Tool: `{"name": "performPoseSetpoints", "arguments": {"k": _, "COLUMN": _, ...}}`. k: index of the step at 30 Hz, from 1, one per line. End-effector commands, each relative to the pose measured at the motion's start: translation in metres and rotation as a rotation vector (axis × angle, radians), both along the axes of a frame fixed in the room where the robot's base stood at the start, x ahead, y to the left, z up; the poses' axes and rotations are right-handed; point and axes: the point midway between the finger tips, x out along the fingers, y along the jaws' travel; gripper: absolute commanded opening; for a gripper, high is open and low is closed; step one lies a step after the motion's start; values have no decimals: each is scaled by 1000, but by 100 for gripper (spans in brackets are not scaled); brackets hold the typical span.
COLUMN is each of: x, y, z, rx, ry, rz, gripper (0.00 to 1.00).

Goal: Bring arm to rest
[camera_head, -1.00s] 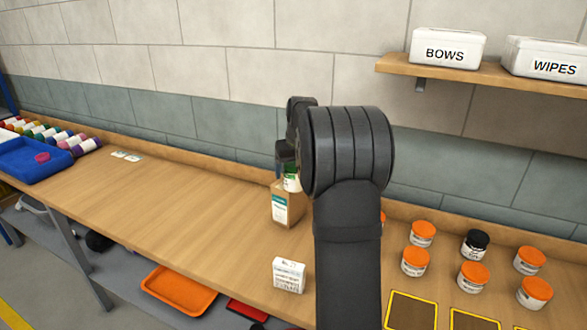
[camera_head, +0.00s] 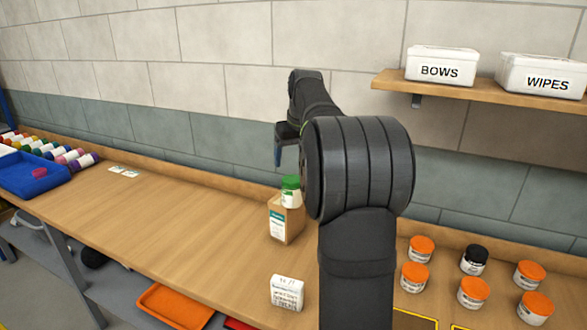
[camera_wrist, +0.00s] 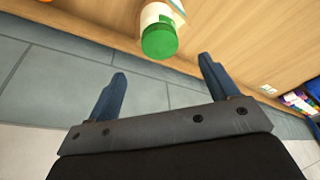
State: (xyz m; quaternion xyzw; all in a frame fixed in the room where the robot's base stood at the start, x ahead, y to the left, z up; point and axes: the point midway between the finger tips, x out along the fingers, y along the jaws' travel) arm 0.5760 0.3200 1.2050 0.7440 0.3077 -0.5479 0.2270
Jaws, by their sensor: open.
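My gripper (camera_wrist: 162,78) is open in the wrist view, its two blue fingers apart with nothing between them. In the head view my gripper (camera_head: 278,158) hangs at the end of my raised arm, just above and beside a white bottle with a green lid (camera_head: 290,192). The bottle stands in or against a brown cardboard box (camera_head: 287,222) with a label; I cannot tell which. The green lid also shows in the wrist view (camera_wrist: 159,41), beyond the fingertips and apart from them. My arm hides part of the bench behind it.
A small white printed box (camera_head: 287,293) stands near the bench's front edge. Several orange-lidded jars (camera_head: 473,292) and a black-lidded jar (camera_head: 474,260) stand to the right. A shelf (camera_head: 490,90) holds the BOWS and WIPES boxes. A blue tray (camera_head: 32,176) is far left; the bench's left middle is clear.

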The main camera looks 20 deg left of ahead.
Motion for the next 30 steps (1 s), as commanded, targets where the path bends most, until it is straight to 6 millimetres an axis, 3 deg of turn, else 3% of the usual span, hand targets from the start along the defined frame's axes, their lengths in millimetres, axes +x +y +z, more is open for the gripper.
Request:
{"name": "performPoseSetpoints", "arguments": {"k": 5, "x": -2, "y": -2, "z": 8, "rx": -1, "ry": 1, "rz": 0, "gripper": 79}}
{"name": "performPoseSetpoints", "arguments": {"k": 17, "x": -1, "y": -1, "z": 3, "rx": -1, "ry": 2, "rz": 0, "gripper": 79}}
{"name": "performPoseSetpoints", "arguments": {"k": 20, "x": 1, "y": 1, "z": -7, "rx": -1, "ry": 3, "rz": 0, "gripper": 79}}
{"name": "performPoseSetpoints", "arguments": {"k": 30, "x": 15, "y": 15, "z": -70, "rx": -1, "ry": 4, "rz": 1, "gripper": 79}}
